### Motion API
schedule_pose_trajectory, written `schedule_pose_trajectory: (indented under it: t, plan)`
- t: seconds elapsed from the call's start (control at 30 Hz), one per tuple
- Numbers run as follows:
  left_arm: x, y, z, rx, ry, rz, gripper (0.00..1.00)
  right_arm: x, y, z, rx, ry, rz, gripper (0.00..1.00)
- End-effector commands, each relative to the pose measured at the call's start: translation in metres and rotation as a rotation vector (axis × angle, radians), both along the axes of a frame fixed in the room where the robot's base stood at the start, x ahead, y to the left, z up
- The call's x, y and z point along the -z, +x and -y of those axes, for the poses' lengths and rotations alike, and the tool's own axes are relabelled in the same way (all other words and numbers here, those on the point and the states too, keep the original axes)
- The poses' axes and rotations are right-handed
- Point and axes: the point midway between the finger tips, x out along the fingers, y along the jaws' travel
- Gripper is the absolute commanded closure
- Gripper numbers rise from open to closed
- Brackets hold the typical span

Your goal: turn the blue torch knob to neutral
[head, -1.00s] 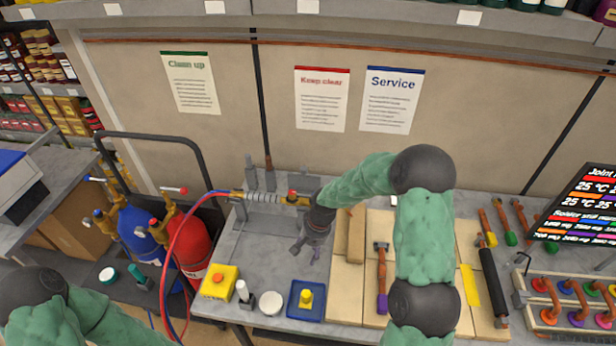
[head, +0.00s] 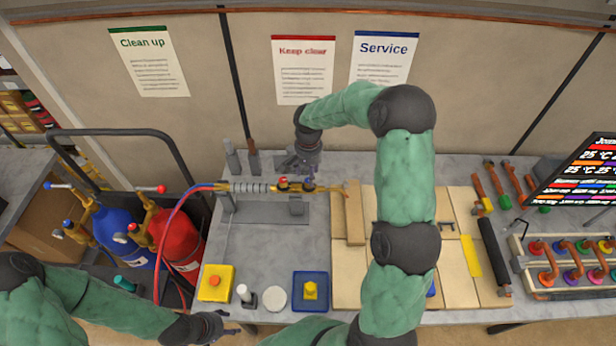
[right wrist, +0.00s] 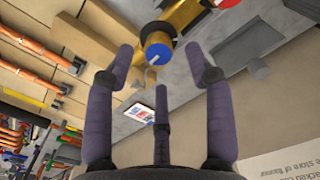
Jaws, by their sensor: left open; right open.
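The brass torch (head: 330,187) lies across its stand at the back of the bench, with hoses at its left end. Its blue knob (head: 308,184) sits right of its red knob (head: 283,183). In the right wrist view the blue knob (right wrist: 165,56) faces the camera with a pale pointer across its edge, and the red knob (right wrist: 227,3) is at the top edge. My right gripper (head: 297,166) is open just behind the torch; its spread fingers (right wrist: 160,62) stand either side of the blue knob, apparently not touching it. My left gripper (head: 228,323) is open, low at the front left.
Red (head: 180,242) and blue (head: 122,238) gas cylinders stand in a cart at the left. A yellow box (head: 215,283), a white disc (head: 275,298) and a blue tray (head: 311,306) line the front edge. Wooden boards (head: 457,275) cover the right. The middle bench is clear.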

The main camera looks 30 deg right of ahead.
Motion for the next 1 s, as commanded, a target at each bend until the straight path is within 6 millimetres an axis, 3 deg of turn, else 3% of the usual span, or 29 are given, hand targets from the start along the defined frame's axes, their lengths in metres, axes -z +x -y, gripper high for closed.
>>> schedule_pose_trajectory:
  t: [0.23, 0.6, 0.67, 0.8, 1.0]
  plan:
    - [-0.004, 0.0, 0.0, 0.0, 0.0, 0.0, 0.44, 0.028, -0.001, 0.0, 0.001, 0.001, -0.002, 0.46]
    - [-0.005, 0.0, 0.0, 0.0, 0.0, 0.0, 0.44, 0.034, 0.0, 0.0, 0.0, 0.001, 0.001, 0.46]
    - [-0.005, 0.0, 0.0, 0.0, 0.0, 0.0, 0.44, 0.034, 0.0, 0.0, 0.0, 0.001, 0.001, 0.57]
    - [-0.005, 0.0, 0.0, 0.0, 0.0, 0.0, 0.44, 0.034, 0.0, 0.0, 0.0, 0.001, 0.001, 0.97]
    - [-0.004, 0.0, 0.0, 0.0, 0.0, 0.0, 0.44, 0.034, 0.0, 0.0, -0.002, 0.001, 0.0, 1.0]
